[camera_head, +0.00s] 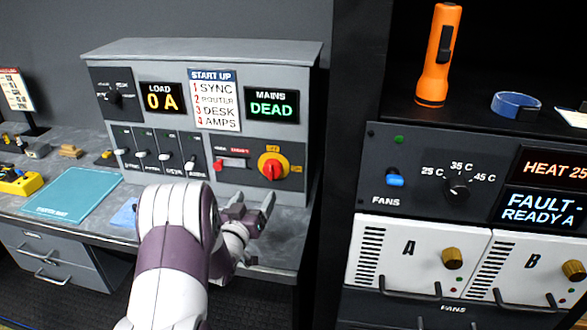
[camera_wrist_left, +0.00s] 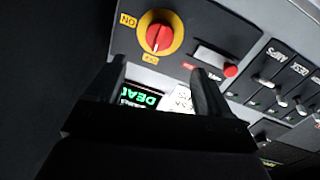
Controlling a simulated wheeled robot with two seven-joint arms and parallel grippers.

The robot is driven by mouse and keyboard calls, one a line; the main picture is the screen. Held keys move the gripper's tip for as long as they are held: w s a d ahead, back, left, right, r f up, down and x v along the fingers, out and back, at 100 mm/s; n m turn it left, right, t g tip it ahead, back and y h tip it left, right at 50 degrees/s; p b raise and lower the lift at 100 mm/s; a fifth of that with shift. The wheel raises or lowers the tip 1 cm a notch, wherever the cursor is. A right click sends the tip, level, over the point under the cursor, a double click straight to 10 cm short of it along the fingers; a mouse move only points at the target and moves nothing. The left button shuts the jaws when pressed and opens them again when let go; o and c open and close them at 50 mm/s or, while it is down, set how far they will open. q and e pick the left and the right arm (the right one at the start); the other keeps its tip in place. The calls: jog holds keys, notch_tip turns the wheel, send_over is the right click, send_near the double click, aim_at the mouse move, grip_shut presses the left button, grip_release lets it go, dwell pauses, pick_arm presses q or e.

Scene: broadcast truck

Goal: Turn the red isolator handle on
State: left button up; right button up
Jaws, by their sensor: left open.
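The red isolator handle (camera_head: 271,168) sits on a round yellow plate at the lower right of the grey power panel (camera_head: 228,166). Its yellow "OFF" label is above it and an "ON" label is to its right. In the left wrist view the handle (camera_wrist_left: 157,37) appears turned around, with its grip roughly in line with the OFF label. My left gripper (camera_head: 254,208) is open and empty, below and in front of the handle, apart from it. In the left wrist view the open fingers (camera_wrist_left: 160,82) are below the handle. My right gripper is not in view.
The MAINS display (camera_head: 271,106) reads DEAD and the LOAD display (camera_head: 161,97) reads 0 A. Several breaker switches (camera_head: 160,152) are left of the handle. A dark rack upright (camera_head: 345,120) stands close to the right. A teal mat (camera_head: 72,194) lies on the desk.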

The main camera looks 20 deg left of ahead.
aim_at(270, 173)
pick_arm(q)
jog(key=w, duration=0.5)
jog(key=w+p, duration=0.1)
jog(key=w, duration=0.2)
jog(key=shift+a, duration=0.4)
jog(key=shift+w+a, duration=0.25)
jog(key=shift+w, duration=0.4)
jog(key=shift+w+a, duration=0.25)
jog(key=shift+w, duration=0.35)
jog(key=shift+w+a, duration=0.1)
jog(key=shift+w, duration=0.55)
jog(key=c, duration=1)
jog(key=shift+c, duration=0.2)
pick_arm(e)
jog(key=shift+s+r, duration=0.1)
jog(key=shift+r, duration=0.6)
